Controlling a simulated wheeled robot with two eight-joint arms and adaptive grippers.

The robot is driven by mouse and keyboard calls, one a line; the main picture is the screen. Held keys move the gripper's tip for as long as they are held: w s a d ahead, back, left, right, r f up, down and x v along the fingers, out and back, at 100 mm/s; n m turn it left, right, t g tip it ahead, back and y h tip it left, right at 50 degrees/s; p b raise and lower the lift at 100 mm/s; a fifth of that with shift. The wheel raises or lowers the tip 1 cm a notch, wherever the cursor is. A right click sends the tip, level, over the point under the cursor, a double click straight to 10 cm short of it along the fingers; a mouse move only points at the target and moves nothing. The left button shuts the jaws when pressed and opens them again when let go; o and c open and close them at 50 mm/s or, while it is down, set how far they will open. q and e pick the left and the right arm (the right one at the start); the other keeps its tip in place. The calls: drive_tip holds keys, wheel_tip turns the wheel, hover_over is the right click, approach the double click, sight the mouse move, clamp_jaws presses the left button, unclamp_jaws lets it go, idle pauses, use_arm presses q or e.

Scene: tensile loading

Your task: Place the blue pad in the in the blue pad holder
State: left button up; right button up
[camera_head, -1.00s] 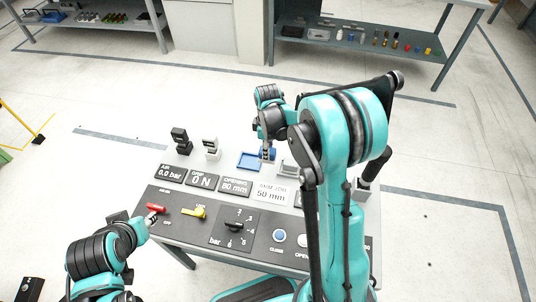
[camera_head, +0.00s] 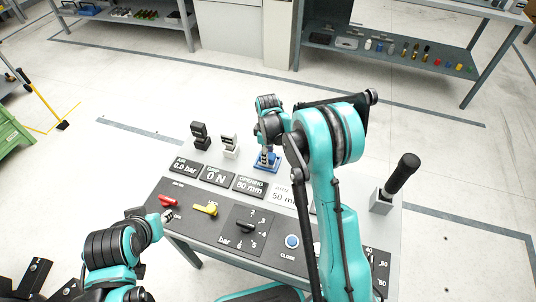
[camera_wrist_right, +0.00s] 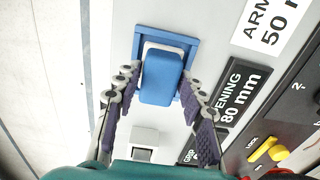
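The blue pad (camera_wrist_right: 160,78) is between the fingertips of my right gripper (camera_wrist_right: 159,82), which is shut on it. In the right wrist view the pad overlaps the blue pad holder (camera_wrist_right: 191,44), a blue frame with a pale inside showing at its far end. Whether the pad touches the holder is unclear. In the head view my right gripper (camera_head: 267,156) is over the holder (camera_head: 273,168), partly hiding it and the pad. My left gripper (camera_head: 165,216) is by the red lever (camera_head: 168,201); its fingers are too small to read.
A black block (camera_head: 200,136) and a white block (camera_head: 230,146) stand left of the holder. Label plates (camera_head: 217,176) and a panel with a yellow lever (camera_head: 206,208) and a knob lie in front. A black handle (camera_head: 402,174) stands at the right.

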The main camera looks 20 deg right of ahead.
drive_tip(key=shift+o, duration=0.3)
drive_tip(key=r+p, duration=0.1)
drive_tip(key=r, duration=0.1)
drive_tip(key=r+p, duration=0.1)
drive_tip(key=r, duration=0.1)
drive_tip(key=w+a+r+p, duration=0.1)
drive_tip(key=r, duration=0.1)
drive_tip(key=shift+r, duration=0.7)
drive_tip(key=s+r+m+t, duration=0.3)
drive_tip(key=s+r+m, duration=0.2)
drive_tip(key=s+r, duration=0.75)
drive_tip(key=s+d+r+m+t, duration=0.1)
drive_tip(key=s+m+t, duration=0.3)
drive_tip(key=s, duration=1)
drive_tip(key=shift+s+r+m, duration=0.15)
drive_tip(key=shift+r+m, duration=0.5)
drive_tip(key=shift+m, duration=0.45)
drive_tip(key=shift+d, duration=0.1)
